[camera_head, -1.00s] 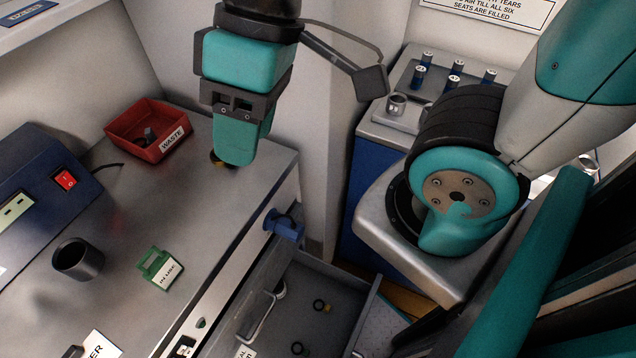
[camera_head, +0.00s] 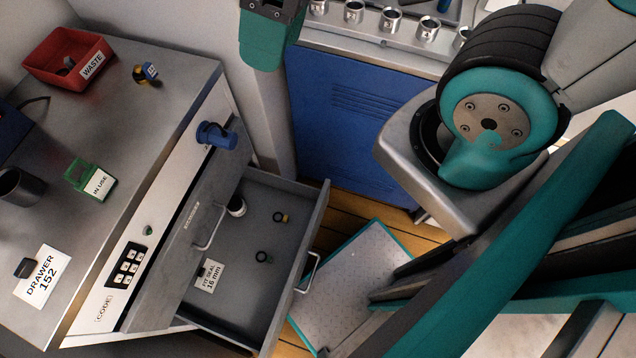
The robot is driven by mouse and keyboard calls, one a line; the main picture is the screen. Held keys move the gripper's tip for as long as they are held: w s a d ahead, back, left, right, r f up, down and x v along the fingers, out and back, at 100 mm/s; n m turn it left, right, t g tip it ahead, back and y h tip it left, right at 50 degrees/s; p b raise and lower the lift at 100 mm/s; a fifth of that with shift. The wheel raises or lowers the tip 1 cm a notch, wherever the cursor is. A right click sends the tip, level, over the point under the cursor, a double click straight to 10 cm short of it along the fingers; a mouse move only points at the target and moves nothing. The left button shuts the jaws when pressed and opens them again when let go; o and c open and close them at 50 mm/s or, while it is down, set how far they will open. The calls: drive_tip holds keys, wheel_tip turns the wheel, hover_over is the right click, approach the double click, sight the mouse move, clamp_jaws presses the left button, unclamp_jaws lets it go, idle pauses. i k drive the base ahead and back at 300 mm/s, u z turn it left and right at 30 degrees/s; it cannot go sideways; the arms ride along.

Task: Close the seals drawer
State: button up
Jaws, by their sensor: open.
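The seals drawer (camera_head: 238,308) is pulled out of the grey bench's lower part, its front and wire handle (camera_head: 308,272) facing right. Inside lie two small dark rings, one with a yellow mark (camera_head: 281,217) and one greenish (camera_head: 263,256). A card reading "FIT SEAL 16 mm" (camera_head: 210,276) and a small round pot (camera_head: 236,206) are also inside. My gripper (camera_head: 264,52) is at the top edge, in front of the blue cabinet and away from the drawer. It is open with nothing visible in it; its upper part is cut off.
Above the open drawer is a shut drawer front with a handle (camera_head: 209,228). A blue knob (camera_head: 217,136) juts from the bench front. A blue cabinet (camera_head: 352,125) stands behind.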

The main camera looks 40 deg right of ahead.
sight(248, 306)
drive_tip(key=u, duration=0.15)
drive_tip(key=k, duration=1)
drive_tip(key=z, duration=0.15)
drive_tip(key=i, duration=0.1)
drive_tip(key=z, duration=0.6)
